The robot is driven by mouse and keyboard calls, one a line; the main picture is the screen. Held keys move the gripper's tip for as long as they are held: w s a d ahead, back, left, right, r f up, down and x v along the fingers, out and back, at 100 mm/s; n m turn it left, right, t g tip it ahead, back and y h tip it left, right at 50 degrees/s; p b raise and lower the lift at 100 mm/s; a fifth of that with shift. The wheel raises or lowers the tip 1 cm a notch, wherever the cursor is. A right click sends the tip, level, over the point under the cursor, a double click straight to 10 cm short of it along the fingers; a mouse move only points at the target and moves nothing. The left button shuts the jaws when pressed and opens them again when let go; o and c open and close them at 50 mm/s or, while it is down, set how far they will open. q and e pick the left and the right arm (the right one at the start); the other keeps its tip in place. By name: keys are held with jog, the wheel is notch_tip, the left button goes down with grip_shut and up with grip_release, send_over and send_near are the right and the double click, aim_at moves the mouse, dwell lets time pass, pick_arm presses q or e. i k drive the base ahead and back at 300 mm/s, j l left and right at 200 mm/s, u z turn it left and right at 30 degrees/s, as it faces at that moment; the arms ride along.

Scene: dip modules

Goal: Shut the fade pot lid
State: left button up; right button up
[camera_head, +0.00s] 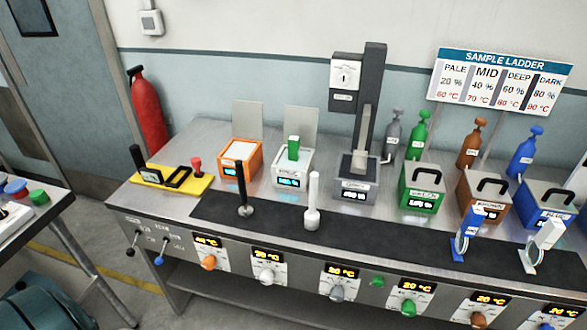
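Several box-shaped pots stand in a row on the steel bench, and their name labels are too small to read, so I cannot tell which is the fade pot. The orange pot (240,158) and the white pot (290,167) each have an upright pale plate behind them, the left plate (248,121) and the right plate (301,127), which look like raised lids. A green block (293,148) stands at the white pot. The green pot (422,187), brown pot (482,192) and blue pot (546,203) have flat tops with black handles and look shut. Neither gripper is in view.
A grey pot (356,178) stands under a dark column (371,90). A black stick tool (243,192) and a white one (312,203) stand on the black strip (375,232) in front. Bottles, a yellow tray (172,177) and front dials surround the pots.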

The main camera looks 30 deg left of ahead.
aim_at(247, 116)
jog(key=u, duration=1.25)
jog(key=i+j+u, duration=0.15)
jog(key=i, duration=0.25)
